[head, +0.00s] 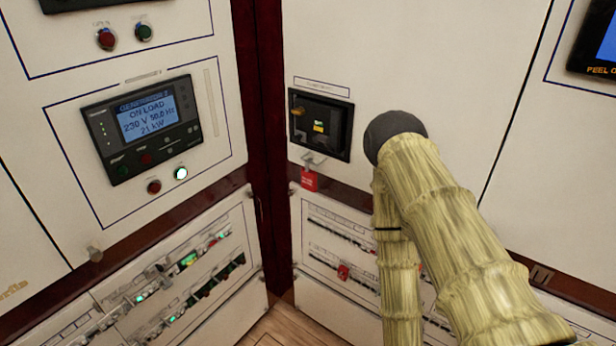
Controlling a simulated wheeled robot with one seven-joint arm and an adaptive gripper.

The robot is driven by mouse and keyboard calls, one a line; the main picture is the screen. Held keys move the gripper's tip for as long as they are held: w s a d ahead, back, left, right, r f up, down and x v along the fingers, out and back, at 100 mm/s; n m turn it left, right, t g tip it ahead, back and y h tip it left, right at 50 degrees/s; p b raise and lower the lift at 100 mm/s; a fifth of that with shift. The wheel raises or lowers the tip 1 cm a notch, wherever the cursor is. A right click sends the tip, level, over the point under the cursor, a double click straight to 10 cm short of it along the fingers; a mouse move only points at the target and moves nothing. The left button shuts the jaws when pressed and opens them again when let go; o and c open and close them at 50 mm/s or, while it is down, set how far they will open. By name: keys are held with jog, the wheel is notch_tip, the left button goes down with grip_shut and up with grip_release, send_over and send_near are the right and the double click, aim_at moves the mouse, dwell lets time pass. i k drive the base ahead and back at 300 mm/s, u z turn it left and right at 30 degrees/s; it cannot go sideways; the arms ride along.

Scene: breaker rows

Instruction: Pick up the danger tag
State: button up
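A small red piece with faint pale marks (309,181) hangs from a light metal hasp or hook just under the dark breaker unit (320,124) on the right cabinet. It may be the danger tag or a padlock; it is too small to tell. A second small red piece (343,272) sits on the lower breaker row of the right cabinet; its kind is also unclear. My arm, in a straw-coloured cover with a dark round joint, fills the right of the head view. My gripper does not show.
The left cabinet carries a generator display panel (147,121) with buttons below it. Breaker rows (190,275) run along its lower part. A dark red corner post (263,110) parts the cabinets. A strip of wooden floor (283,326) shows below. My arm hides part of the right cabinet.

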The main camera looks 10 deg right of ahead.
aim_at(309, 177)
jog(key=u, duration=2.5)
jog(key=k, duration=1.1)
jog(key=z, duration=1.6)
jog(key=i, duration=0.5)
jog(key=z, duration=0.05)
